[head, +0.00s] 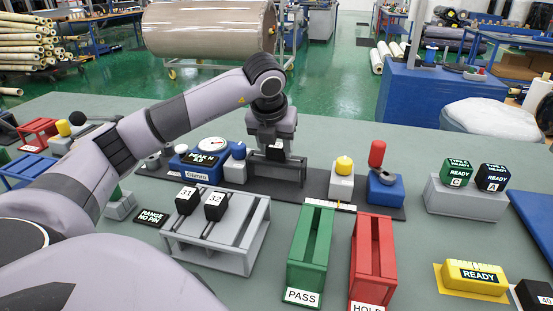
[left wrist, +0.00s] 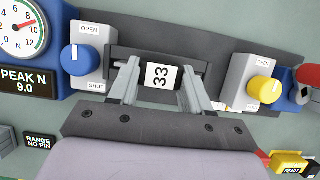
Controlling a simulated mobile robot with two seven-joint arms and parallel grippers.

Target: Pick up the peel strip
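A black block with a white label reading 33 (left wrist: 160,76) sits between the fingers of my left gripper in the left wrist view; I take it for the peel strip's tagged end. My left gripper (head: 275,155) is low over the dark tester base at the middle of the bench. In the left wrist view its two fingers (left wrist: 160,88) stand on either side of the block. I cannot tell whether they press on it. The rest of the strip is hidden. Two similar black blocks, 31 (head: 187,200) and 32 (head: 215,207), stand on a grey rack (head: 235,258).
The blue PEAK N gauge (head: 205,160) and blue knob (left wrist: 82,55) stand left of the gripper. The yellow knob (head: 344,165) and red-topped blue unit (head: 383,187) stand right. Green PASS (head: 307,250) and red HOLD (head: 372,262) holders are nearer the front.

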